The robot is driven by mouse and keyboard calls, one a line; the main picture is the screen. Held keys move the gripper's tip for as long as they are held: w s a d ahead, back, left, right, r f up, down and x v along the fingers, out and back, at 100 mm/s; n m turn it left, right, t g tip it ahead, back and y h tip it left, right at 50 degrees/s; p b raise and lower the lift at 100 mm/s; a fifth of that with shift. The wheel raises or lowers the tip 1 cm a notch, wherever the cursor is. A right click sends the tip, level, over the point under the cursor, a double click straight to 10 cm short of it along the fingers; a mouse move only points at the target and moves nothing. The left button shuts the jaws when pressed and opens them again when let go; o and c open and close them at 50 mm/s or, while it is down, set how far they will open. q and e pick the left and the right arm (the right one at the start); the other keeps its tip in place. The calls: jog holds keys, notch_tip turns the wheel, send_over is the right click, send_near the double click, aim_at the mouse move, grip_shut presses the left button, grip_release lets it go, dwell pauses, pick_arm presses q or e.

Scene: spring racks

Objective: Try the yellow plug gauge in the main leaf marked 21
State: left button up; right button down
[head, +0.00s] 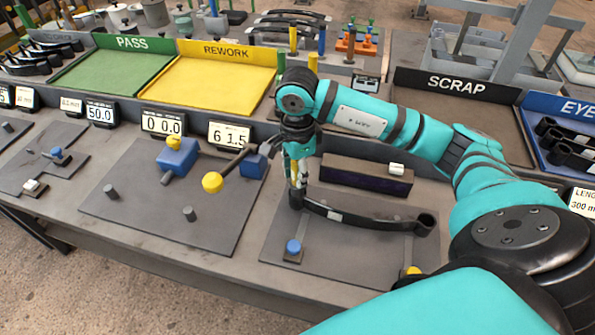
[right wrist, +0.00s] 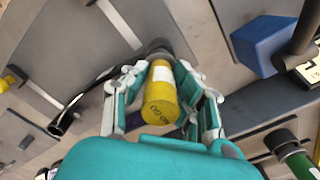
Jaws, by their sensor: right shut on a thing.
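My right gripper (head: 298,178) is shut on the yellow plug gauge (right wrist: 162,100), which has a white band and dark lettering on its end in the right wrist view. Little of the gauge shows between the fingers in the head view. A dark curved leaf (head: 370,220) with a small pale tag lies on the grey fixture plate below. Its right eye (head: 425,225) is clear; its left eye is under the gripper and partly hidden. The gauge is at this left eye, but I cannot tell whether its tip is inside. The tag's number is too small to read. My left gripper is out of view.
A dark purple display box (head: 366,176) stands close behind the leaf. A blue stop (head: 293,248) is in front of its left end. A lever with a yellow knob (head: 212,183) is to the left. PASS (head: 115,70), REWORK (head: 222,75) and SCRAP (head: 460,115) trays line the back.

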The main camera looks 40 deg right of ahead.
jog(key=shift+r, duration=0.3)
jog(key=shift+f+b, duration=0.15)
jog(key=shift+b, duration=0.65)
dwell(1.8)
jog(key=shift+f, duration=0.2)
dwell(0.4)
jog(key=shift+r, duration=0.2)
dwell(0.5)
jog(key=shift+r+p, duration=0.7)
jog(key=shift+r, duration=0.65)
jog(key=shift+r, duration=0.1)
jog(key=shift+r+p, duration=1.05)
jog(key=shift+r, duration=0.9)
jog(key=shift+d, duration=0.1)
